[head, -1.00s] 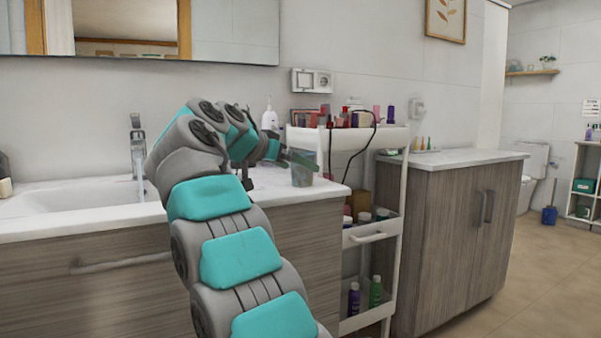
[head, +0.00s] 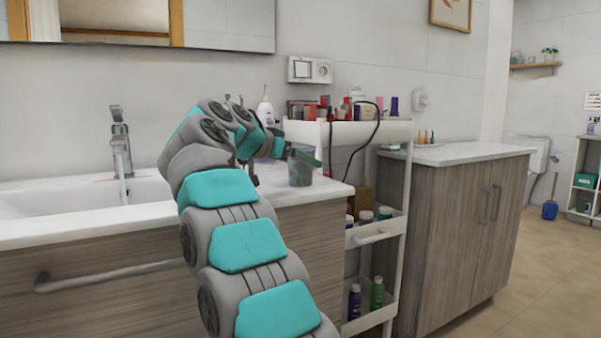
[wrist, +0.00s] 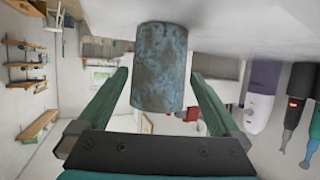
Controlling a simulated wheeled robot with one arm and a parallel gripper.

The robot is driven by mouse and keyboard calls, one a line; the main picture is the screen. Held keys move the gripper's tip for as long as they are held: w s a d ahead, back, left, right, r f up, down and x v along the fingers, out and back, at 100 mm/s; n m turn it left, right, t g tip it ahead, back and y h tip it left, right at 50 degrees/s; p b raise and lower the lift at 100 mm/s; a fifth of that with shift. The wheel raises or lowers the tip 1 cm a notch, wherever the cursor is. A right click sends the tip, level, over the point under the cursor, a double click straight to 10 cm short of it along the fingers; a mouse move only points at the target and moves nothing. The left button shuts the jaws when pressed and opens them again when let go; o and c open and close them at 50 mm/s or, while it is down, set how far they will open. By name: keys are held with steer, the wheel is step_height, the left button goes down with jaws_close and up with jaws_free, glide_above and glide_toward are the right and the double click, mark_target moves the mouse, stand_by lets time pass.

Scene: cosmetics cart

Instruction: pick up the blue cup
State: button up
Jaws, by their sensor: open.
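The blue cup (wrist: 158,68) is a mottled blue-grey cylinder in the wrist view. It shows between the two fingers of my open gripper (wrist: 158,100), in line with the gap. I cannot tell how deep between the fingers it is. In the head view the cup (head: 300,168) stands upright on the right end of the sink counter, and my gripper (head: 303,157) is at its left, with a finger overlapping it in the picture. The gripper holds nothing that I can see lifted.
The sink counter (head: 75,228) has a tap (head: 121,145) at the left. A white cart (head: 397,190) with several bottles stands right of the counter. A white bottle (head: 265,108) is behind my arm. A wooden cabinet (head: 460,215) stands farther right.

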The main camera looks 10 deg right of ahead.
mark_target(308, 167)
steer(key=x, duration=0.4)
steer(key=shift+f, duration=0.35)
steer(key=shift+s, duration=0.1)
steer(key=shift+c, duration=0.4)
steer(key=c, duration=1.4)
steer(key=shift+o, duration=0.2)
steer(key=shift+r, duration=0.2)
